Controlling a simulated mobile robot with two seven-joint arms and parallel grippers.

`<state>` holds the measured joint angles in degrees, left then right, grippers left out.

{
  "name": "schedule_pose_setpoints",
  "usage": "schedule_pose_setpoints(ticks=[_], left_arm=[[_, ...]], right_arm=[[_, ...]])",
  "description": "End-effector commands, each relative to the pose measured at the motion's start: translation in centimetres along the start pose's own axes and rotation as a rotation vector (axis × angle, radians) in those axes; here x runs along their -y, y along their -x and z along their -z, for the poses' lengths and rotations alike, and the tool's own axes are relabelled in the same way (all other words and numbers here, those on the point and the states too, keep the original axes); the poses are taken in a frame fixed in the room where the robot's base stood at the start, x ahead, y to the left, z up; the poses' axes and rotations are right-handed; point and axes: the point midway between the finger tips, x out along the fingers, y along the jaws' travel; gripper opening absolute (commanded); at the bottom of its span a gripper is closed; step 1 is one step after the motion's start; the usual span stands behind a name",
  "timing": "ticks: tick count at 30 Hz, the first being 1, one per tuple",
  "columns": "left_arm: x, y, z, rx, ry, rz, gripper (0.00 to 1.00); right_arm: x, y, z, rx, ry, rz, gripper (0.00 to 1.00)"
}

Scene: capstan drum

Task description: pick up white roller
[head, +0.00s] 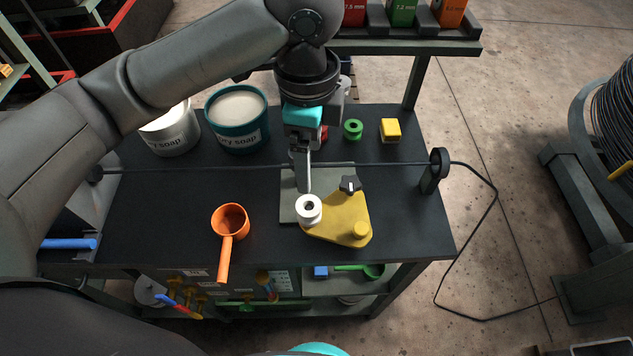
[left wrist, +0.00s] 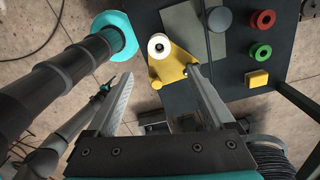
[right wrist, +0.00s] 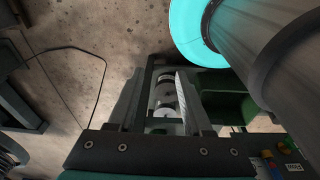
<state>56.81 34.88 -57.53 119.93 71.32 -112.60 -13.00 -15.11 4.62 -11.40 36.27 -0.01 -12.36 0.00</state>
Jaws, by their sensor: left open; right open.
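The white roller (head: 308,208) stands upright with a dark hole in its top, at the left corner of the yellow bracket (head: 341,214) on the dark bench. The roller also shows in the left wrist view (left wrist: 158,46), straight ahead of and between the fingers. My left gripper (head: 304,186) is above the bench just behind the roller in the head view, open and empty; its fingers spread wide in the left wrist view (left wrist: 159,73). My right gripper (right wrist: 165,68) is open in its own wrist view, facing the lower shelf area, and outside the head view.
A grey plate (head: 288,187) lies under the bracket's left side. An orange ladle (head: 228,226) lies left. A dark cable (head: 383,165) crosses the bench behind. Soap tubs (head: 238,119), a green ring (head: 353,129) and a yellow block (head: 390,130) stand farther back.

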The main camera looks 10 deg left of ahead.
Motion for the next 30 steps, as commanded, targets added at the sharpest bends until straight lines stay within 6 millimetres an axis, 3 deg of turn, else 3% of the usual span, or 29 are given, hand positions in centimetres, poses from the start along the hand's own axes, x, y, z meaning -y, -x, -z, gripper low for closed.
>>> schedule_pose_setpoints(ticks=[4, 10, 15, 23, 30], left_arm=[[-0.1, -1.6, -0.1, 0.004, 0.002, -0.005, 0.87], [-0.1, -6.0, -0.1, 0.003, 0.003, -0.005, 0.87], [0.0, -8.8, -0.1, 0.002, 0.003, -0.002, 0.87], [0.0, -10.7, -0.1, 0.002, 0.002, -0.001, 0.87], [-0.1, -14.2, -0.3, 0.002, 0.002, -0.002, 0.87]], right_arm=[[0.4, -0.1, -2.2, 0.033, 0.0, 0.005, 0.5], [0.8, -0.3, -4.7, 0.073, 0.001, 0.011, 0.5], [0.8, -0.6, -4.6, 0.072, 0.001, 0.011, 0.5], [0.6, -0.8, -3.1, 0.046, 0.001, 0.008, 0.5], [0.7, -1.0, -3.2, 0.046, 0.001, 0.008, 0.5]])
